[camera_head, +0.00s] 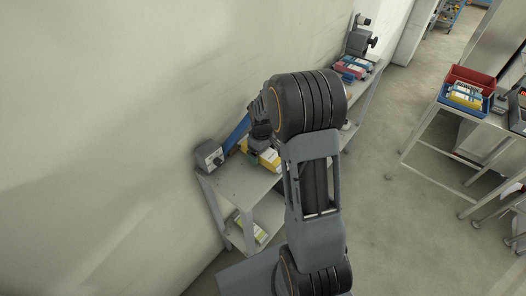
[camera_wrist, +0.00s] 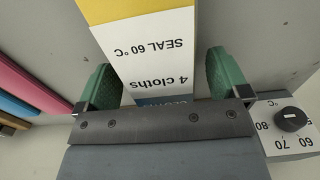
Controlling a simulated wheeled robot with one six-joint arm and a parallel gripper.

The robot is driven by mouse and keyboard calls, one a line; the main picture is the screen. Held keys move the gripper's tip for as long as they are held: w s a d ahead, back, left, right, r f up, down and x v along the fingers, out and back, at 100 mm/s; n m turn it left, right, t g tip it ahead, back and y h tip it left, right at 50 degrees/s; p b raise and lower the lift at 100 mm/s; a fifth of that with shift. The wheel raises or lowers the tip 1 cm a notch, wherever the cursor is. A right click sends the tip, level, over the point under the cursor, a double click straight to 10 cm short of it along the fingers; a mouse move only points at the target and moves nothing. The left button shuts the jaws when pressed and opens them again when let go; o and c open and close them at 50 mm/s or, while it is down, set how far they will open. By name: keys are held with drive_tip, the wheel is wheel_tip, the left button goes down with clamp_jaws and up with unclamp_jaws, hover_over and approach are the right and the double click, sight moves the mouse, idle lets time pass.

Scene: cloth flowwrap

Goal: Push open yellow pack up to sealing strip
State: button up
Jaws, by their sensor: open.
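The yellow pack (camera_wrist: 150,10) has a white label (camera_wrist: 145,50) reading "SEAL 60 °C" and "4 cloths", upside down in the wrist view. My gripper (camera_wrist: 160,72) is open, with one green finger on each side of the pack. Small gaps show between the fingers and its edges. The pack's near end, with a blue band, runs under the dark plate at my gripper. In the head view the yellow pack (camera_head: 269,159) lies on the grey bench, partly hidden by my arm. I cannot make out the sealing strip.
A dial box (camera_wrist: 292,128) stands close right of my gripper; it also shows at the bench's left end (camera_head: 208,156). Pink (camera_wrist: 30,75) and blue packs lie at left. A red crate (camera_head: 470,78) is on another table, right. The floor between is clear.

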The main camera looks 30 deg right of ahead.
drive_tip(key=c, duration=0.9)
drive_tip(key=o, duration=0.9)
wheel_tip(320, 180, up, 14)
drive_tip(key=shift+f+b, duration=0.1)
drive_tip(key=shift+b, duration=0.4)
